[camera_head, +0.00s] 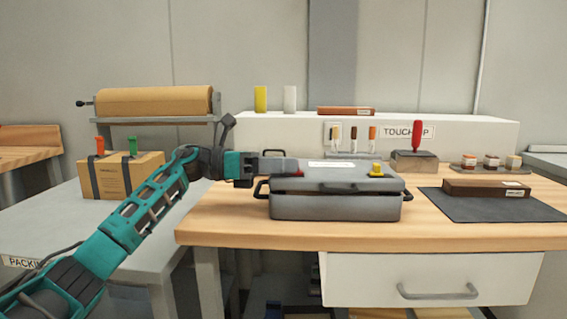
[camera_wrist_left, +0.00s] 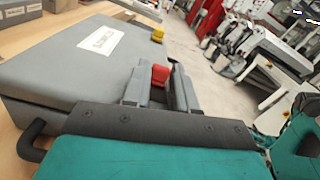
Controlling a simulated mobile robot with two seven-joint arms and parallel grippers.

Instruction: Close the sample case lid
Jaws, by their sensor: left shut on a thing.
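The grey sample case (camera_head: 335,208) sits on the wooden bench top in the head view. Its lid (camera_head: 335,181) lies low and nearly flat over the base, with a dark gap along the front. The lid has a white label and a yellow tab (camera_head: 377,169) at its right. My left gripper (camera_head: 278,167) reaches in from the left at lid height. In the left wrist view its fingers (camera_wrist_left: 160,88) are closed around a red tab (camera_wrist_left: 160,74) at the lid's edge. The fingers partly hide the tab. My right gripper is not in view.
A dark mat (camera_head: 490,208) with a brown block (camera_head: 486,188) lies right of the case. A red-handled tool on a block (camera_head: 414,161) and the white touch-up shelf (camera_head: 465,133) stand behind. A cardboard box (camera_head: 128,175) stands on the packing table at left.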

